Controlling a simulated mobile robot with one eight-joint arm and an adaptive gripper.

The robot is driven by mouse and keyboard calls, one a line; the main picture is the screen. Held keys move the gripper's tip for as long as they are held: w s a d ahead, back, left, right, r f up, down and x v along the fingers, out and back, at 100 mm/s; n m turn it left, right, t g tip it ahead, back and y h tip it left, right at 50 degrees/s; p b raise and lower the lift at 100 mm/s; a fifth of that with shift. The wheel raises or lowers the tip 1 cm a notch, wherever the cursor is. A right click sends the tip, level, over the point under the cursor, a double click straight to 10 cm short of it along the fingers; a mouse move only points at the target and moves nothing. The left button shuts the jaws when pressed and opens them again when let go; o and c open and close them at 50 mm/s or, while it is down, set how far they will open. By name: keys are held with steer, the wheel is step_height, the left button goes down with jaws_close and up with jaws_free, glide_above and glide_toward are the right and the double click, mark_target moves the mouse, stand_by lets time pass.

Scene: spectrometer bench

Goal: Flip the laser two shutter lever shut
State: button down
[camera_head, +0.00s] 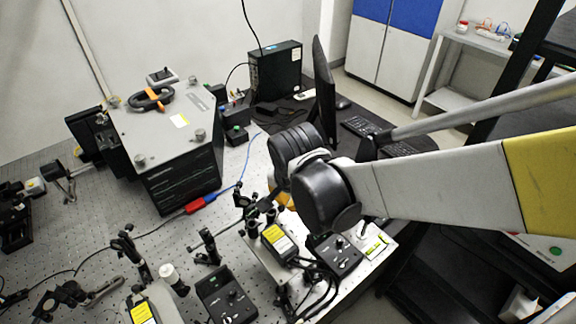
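My arm reaches in from the right, and its black wrist joints (322,193) hang over the optical table (95,220). My gripper is not clearly distinguishable; dark parts below and left of the wrist cannot be told from optics mounts. Two laser-like units with yellow labels stand on the table, one below the wrist (279,242) and one at the bottom left (143,313). A black control box with knobs (338,256) is right of the first unit, and another (228,297) is between them. The labels are too small to read. I cannot identify the laser two shutter lever or its position.
A large grey-topped instrument (165,130) stands at the back left. Posts and mounts (122,247) and cables crowd the front of the table. A monitor (322,92), a keyboard (362,127) and a black computer case (276,71) are behind my wrist.

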steer(key=shift+s+a+r+n+t+h+b, duration=0.15)
steer(key=shift+s+a+r+t+h+b, duration=0.1)
steer(key=shift+a+t+h, duration=0.25)
steer(key=shift+s+a+r+n+t+h+b, duration=0.2)
steer(key=shift+t+h, duration=0.1)
steer(key=shift+h, duration=0.3)
steer(key=shift+s+a+r+t+h, duration=0.2)
steer(key=shift+a+r+t+h, duration=0.05)
steer(key=shift+r+t+h, duration=0.05)
steer(key=shift+r, duration=0.1)
steer(key=shift+r+p, duration=0.7)
steer(key=shift+r, duration=0.05)
